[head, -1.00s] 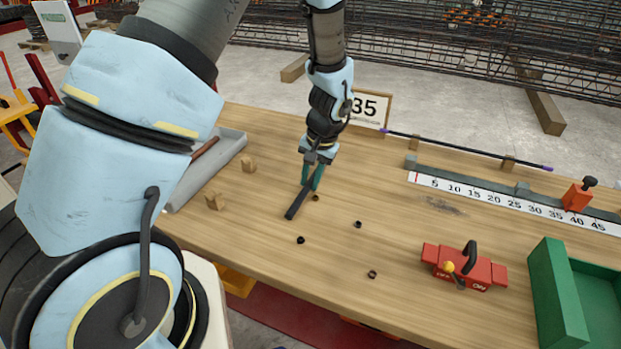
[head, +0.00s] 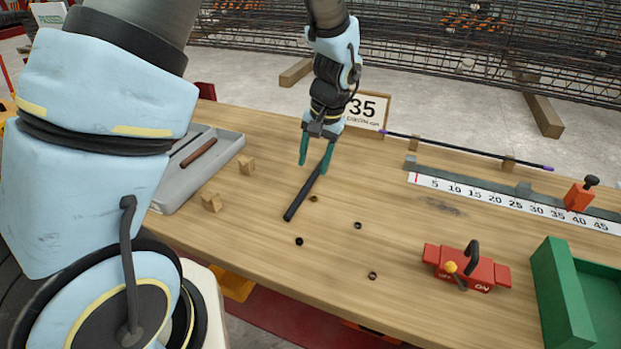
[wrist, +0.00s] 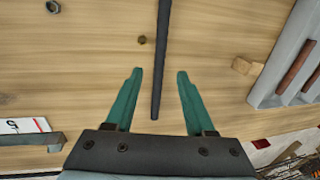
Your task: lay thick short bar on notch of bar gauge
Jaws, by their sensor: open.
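A short dark bar (head: 303,197) lies slantwise on the wooden table. In the wrist view the bar (wrist: 162,55) runs between my finger tips, apart from both fingers. My gripper (head: 314,168) is open over the bar's far end, its green fingers on either side; it shows also in the wrist view (wrist: 159,74). A measuring rail with a numbered white scale (head: 520,204) lies at the back right, with grey upright pieces and an orange stop (head: 578,196). Any notch in it is too small to make out.
Several nuts lie in front. A red switch box (head: 465,268) and green bin (head: 557,290) stand right. A long thin bar (head: 460,148) lies behind the scale.

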